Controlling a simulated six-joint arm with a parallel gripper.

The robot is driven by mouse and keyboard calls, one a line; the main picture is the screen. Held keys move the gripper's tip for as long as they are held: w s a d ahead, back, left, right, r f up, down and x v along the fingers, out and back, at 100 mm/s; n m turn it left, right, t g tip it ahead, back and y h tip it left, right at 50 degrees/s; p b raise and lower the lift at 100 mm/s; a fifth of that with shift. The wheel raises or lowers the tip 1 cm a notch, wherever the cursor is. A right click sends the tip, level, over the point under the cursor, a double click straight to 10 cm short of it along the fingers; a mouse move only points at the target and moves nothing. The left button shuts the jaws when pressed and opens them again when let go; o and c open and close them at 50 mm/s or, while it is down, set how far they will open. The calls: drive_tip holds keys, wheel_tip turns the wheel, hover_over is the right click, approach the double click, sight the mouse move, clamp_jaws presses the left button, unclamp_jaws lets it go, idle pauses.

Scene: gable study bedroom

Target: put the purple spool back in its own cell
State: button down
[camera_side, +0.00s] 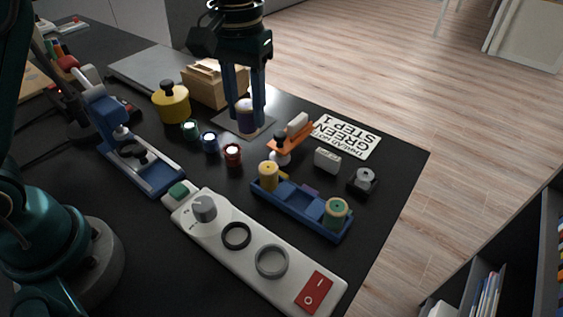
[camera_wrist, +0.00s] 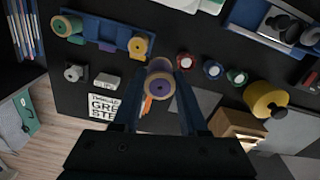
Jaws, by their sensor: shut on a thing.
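The purple spool (camera_side: 245,113) is held upright between the two blue fingers of my gripper (camera_side: 246,118), over a grey square pad (camera_side: 263,130). I cannot tell whether its base touches the pad. In the wrist view the spool (camera_wrist: 161,88) shows end-on between the fingertips (camera_wrist: 160,92). The blue spool rack (camera_side: 290,208) stands to the right and nearer the side camera. It holds a yellow spool (camera_side: 268,174) at one end and a green spool (camera_side: 335,212) at the other. Between them is an empty stretch with a purple tab (camera_side: 310,191), also visible in the wrist view (camera_wrist: 107,46).
An orange-and-white tool (camera_side: 291,139) stands between pad and rack. Small green, blue and red pots (camera_side: 232,154) stand left of it. A wooden box (camera_side: 213,86) and yellow canister (camera_side: 171,103) are behind left. A printed card (camera_side: 346,136) lies right; a white power strip (camera_side: 253,250) is in front.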

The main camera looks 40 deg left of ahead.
drive_tip(key=d+f, duration=0.2)
drive_tip(key=d, duration=0.1)
drive_tip(key=d+f, duration=0.2)
drive_tip(key=d, duration=0.2)
drive_tip(key=d+f, duration=0.2)
drive_tip(key=d, duration=0.2)
drive_tip(key=shift+s+f, duration=0.15)
drive_tip(key=shift+f, duration=2.25)
drive_tip(key=shift+c, duration=2.2)
unclamp_jaws()
drive_tip(key=shift+f, duration=0.1)
